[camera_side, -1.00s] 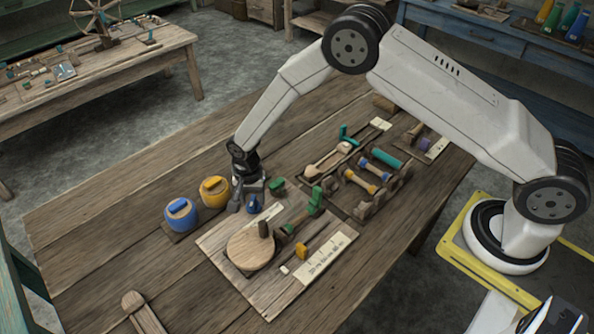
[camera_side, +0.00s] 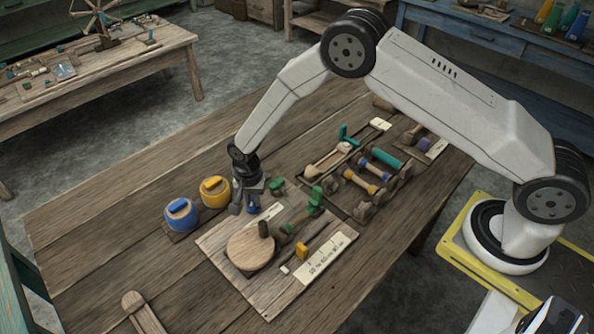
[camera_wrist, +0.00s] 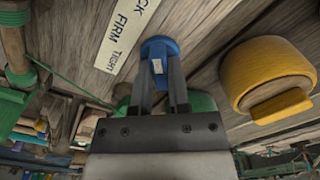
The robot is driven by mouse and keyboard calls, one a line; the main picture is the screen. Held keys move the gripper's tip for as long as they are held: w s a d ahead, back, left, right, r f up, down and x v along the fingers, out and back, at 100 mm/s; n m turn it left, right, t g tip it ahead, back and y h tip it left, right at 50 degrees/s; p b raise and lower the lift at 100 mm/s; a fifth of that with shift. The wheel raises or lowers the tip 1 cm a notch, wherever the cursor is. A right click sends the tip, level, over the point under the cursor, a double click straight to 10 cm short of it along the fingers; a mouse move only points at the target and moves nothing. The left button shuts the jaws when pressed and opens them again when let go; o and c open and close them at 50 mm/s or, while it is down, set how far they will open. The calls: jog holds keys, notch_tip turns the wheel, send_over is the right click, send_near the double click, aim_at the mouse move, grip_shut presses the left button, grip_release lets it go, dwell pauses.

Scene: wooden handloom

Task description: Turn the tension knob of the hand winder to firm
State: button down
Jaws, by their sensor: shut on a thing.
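The blue tension knob (camera_wrist: 160,47) sits between my fingertips in the wrist view, with a small pale mark on it. My gripper (camera_wrist: 160,70) is shut on it. In the side view my gripper (camera_side: 246,208) is at the back left edge of the hand winder's board (camera_side: 222,239), and only a bit of the blue knob (camera_side: 252,210) shows. A pale label strip (camera_wrist: 122,38) beside the knob reads "FIRM" and "TIGHT", with another word cut off. I cannot tell which word the mark faces. The winder's round wooden wheel (camera_side: 250,252) lies in front of my gripper.
Green parts (camera_side: 316,200) and a rack of spools (camera_side: 366,178) are to the right.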

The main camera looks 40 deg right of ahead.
aim_at(252, 200)
jog(key=shift+n, duration=0.3)
jog(key=n, duration=0.9)
dwell(0.4)
jog(key=c, duration=0.6)
grip_release()
jog(key=shift+r, duration=0.1)
jog(key=shift+r, duration=3.8)
